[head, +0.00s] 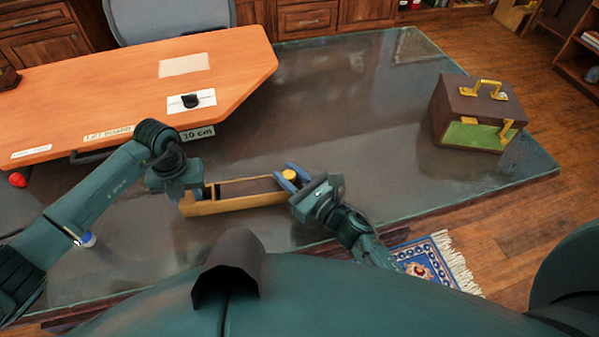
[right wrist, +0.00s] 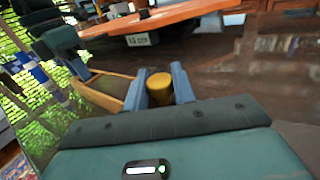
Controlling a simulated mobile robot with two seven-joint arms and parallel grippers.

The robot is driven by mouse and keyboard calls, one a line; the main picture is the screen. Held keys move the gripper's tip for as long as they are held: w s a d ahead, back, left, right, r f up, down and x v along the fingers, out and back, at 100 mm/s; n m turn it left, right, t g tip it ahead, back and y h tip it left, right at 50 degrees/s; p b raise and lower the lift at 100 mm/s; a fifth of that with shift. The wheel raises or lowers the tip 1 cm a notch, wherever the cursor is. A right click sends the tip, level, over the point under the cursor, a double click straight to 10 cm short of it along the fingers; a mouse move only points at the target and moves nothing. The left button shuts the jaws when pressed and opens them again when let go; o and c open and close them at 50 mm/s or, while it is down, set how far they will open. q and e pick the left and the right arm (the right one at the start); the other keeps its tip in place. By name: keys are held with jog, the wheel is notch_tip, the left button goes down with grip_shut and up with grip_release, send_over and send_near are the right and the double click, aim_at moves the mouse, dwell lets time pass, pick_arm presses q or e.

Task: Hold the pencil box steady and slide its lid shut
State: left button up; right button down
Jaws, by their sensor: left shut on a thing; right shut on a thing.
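The pencil box (head: 240,202) is a long, narrow, light wooden box lying on the dark desk in front of me. Its top shows a brown surface, with a dark gap near the left end; I cannot tell how far the lid reaches. My left gripper (head: 196,193) is shut on the box's left end, its fingertips partly hidden by its own wrist. My right gripper (head: 288,177) has blue fingers shut on a yellow round knob (right wrist: 160,86) at the box's right end. The box (right wrist: 106,93) also shows in the right wrist view, stretching away left of the knob.
An orange board (head: 130,95) marked "LIFT BOARD" and "10 cm" lies behind the box. A brown case (head: 445,107) with yellow handles stands at the right. A red ball (head: 17,180) is at the far left. The desk (head: 350,125) is clear between board and case.

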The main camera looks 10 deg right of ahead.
jog(key=shift+a, duration=0.9)
pick_arm(q)
jog(key=shift+d, duration=0.1)
pick_arm(e)
jog(key=c, duration=1.2)
grip_release()
jog(key=shift+o, duration=0.2)
jog(key=shift+d, duration=0.1)
jog(key=v, duration=1.2)
pick_arm(q)
jog(key=o, duration=1.3)
jog(key=shift+c, duration=0.2)
